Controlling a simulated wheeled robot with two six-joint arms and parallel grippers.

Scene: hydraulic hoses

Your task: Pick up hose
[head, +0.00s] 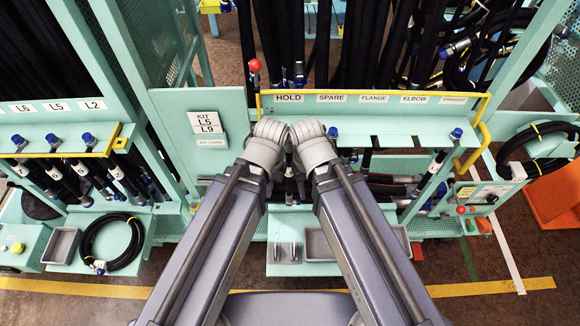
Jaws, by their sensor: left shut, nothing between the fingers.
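Black hoses hang in the back racks (375,50). Several hoses with blue-capped ends (52,140) sit in the left rack under labels L6, L5 and L2. A coiled black hose (112,243) lies on a shelf at lower left. A blue-capped hose (437,163) hangs at the right of the middle rail, with more black hoses lying below it. My two arms come up from the bottom and meet at mid-picture. My left gripper (289,160) shows only in part between the arm joints, shut and empty. My right gripper is hidden.
A teal rail (390,122) labelled HOLD, SPARE, FLANGE and ELBOW has a yellow bar. A KIT L5 L9 panel (208,123) stands left of my arms. Grey bins (318,244) sit below. An orange box (555,195) stands at right. Yellow floor tape (80,288) crosses the front.

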